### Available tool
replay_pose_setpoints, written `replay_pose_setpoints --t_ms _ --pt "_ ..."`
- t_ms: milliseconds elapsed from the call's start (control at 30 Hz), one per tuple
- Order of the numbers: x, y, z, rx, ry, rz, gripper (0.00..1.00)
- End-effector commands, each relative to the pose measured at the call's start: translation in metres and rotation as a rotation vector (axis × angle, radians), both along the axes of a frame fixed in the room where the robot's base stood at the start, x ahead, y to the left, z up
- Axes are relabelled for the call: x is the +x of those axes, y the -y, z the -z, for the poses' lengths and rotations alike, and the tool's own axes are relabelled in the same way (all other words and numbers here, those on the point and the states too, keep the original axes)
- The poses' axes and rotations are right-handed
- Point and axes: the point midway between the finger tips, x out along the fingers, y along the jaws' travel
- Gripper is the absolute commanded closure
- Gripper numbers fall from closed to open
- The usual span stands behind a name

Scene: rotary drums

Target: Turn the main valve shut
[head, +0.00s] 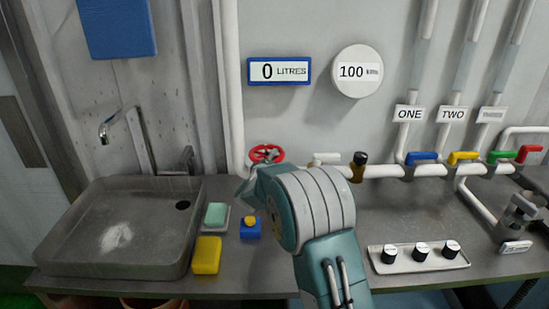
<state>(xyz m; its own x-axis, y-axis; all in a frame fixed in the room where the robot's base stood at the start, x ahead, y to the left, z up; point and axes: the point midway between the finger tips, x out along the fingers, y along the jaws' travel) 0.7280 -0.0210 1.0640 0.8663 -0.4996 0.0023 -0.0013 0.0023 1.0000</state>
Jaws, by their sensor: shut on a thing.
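A red valve wheel (266,153) sits on the white pipe at the back of the counter, above and behind my arm's end. No label naming it as the main valve can be read. My gripper (250,186) is right at the wheel, just below its visible rim, and is shut on it. My grey and teal wrist covers most of the fingers and the lower part of the wheel, so the exact grip is hidden.
A display (279,71) reads 0 litres, beside a round 100 sign (357,71). Blue (421,156), yellow (463,157), green (505,155) and red (528,153) levers line the pipe at right. A sink (75,265), sponges and a three-knob panel (376,263) flank my arm.

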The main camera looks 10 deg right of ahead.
Motion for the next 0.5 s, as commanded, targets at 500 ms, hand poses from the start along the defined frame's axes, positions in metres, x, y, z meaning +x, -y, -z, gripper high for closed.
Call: replay_pose_setpoints --t_ms 500 --pt "-0.0024 -0.0031 0.0085 0.004 -0.016 0.079 1.0"
